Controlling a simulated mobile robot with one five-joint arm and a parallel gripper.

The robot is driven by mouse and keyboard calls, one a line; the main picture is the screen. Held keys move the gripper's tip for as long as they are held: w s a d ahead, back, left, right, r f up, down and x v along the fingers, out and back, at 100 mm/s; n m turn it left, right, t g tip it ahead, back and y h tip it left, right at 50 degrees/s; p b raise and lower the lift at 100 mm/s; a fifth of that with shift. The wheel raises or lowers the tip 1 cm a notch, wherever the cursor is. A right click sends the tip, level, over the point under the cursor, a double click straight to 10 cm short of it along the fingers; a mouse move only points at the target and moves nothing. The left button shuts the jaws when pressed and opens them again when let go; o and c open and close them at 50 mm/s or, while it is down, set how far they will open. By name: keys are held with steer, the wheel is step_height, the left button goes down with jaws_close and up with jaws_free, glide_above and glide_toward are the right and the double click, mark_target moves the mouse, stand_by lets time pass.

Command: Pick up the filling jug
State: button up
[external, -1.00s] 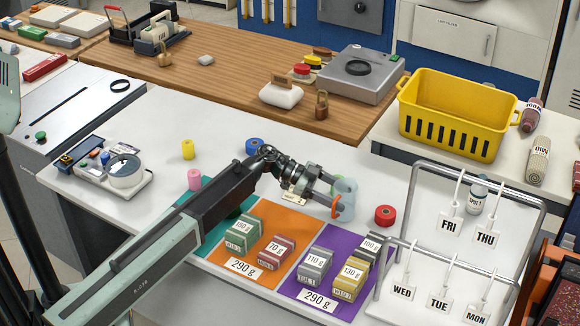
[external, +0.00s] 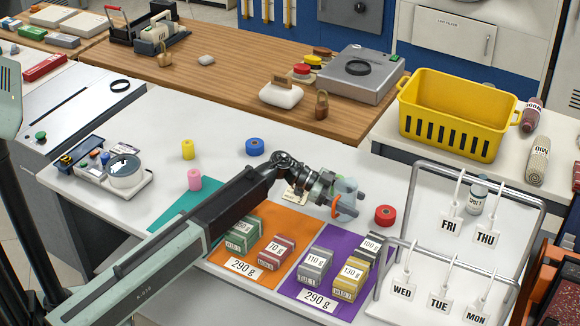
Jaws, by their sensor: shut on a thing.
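The filling jug (external: 346,186) is a small pale blue, see-through vessel near the middle of the white counter, just above the purple mat. My gripper (external: 349,204) is shut on it, with orange fingertips at its side. The gripper and its wrist hide part of the jug. I cannot tell whether its base touches the counter.
A red spool (external: 385,215) stands close to the right of the jug. Labelled weight boxes stand on the orange mat (external: 286,229) and purple mat (external: 291,287) in front. A metal rack (external: 417,165) with day tags stands at right. A blue spool (external: 255,147) sits behind the arm.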

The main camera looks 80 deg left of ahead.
mark_target(353, 193)
steer(key=shift+r+p, duration=1.7)
steer(key=shift+r, duration=0.1)
steer(key=s+d, duration=0.3)
steer(key=s, duration=0.4)
steer(key=s+d+r+p, duration=0.1)
steer(key=s+d, duration=0.2)
steer(key=s, duration=0.4)
steer(key=shift+s+r, duration=0.15)
steer(key=shift+s, duration=0.25)
